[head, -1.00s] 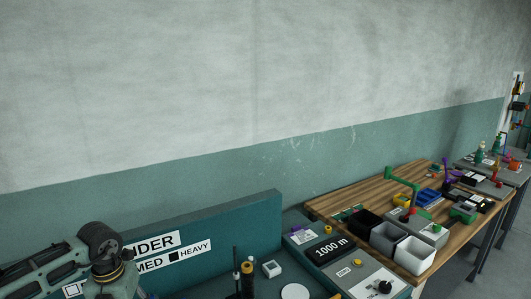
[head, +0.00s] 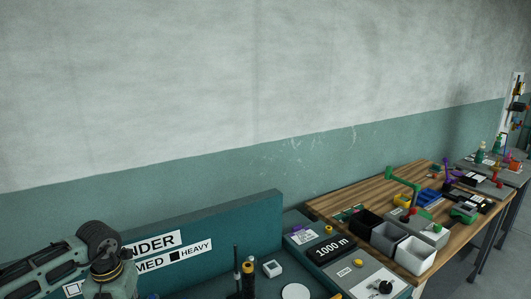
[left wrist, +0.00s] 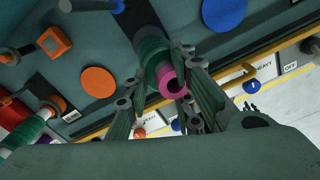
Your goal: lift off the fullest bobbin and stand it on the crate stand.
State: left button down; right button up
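In the left wrist view a bobbin wound with dark green thread (left wrist: 153,58), with a pink tube end (left wrist: 172,80), lies between the fingers of my left gripper (left wrist: 165,92). One finger is on each side of it, close to the thread. I cannot tell whether both fingers press on it. Another bobbin, with green thread and a pale end (left wrist: 27,130), shows at the left edge. In the head view only part of my left arm shows, at the lower left, and its fingers are out of frame. My right gripper is in neither view. I cannot make out the crate stand.
The teal winder machine has an upright back panel (head: 235,232) and a 1000 m counter box (head: 322,250). To its right a wooden table (head: 345,190) carries a black bin (head: 363,223), a grey bin (head: 388,237), a white bin (head: 414,256) and several small tools. A wall stands behind.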

pick_arm(q)
jog(key=shift+d+f, duration=0.1)
jog(key=shift+d, duration=0.3)
jog(key=shift+w+r, duration=0.1)
jog(key=shift+r, duration=0.3)
jog(key=shift+r+p, duration=0.35)
jog(key=shift+p, duration=0.05)
jog(key=shift+r, duration=0.2)
notch_tip(320, 180, up, 9)
jog(key=p, duration=0.5)
jog(key=shift+p, duration=0.3)
dwell(0.7)
jog(key=shift+a+f, duration=0.1)
jog(key=shift+a, duration=0.05)
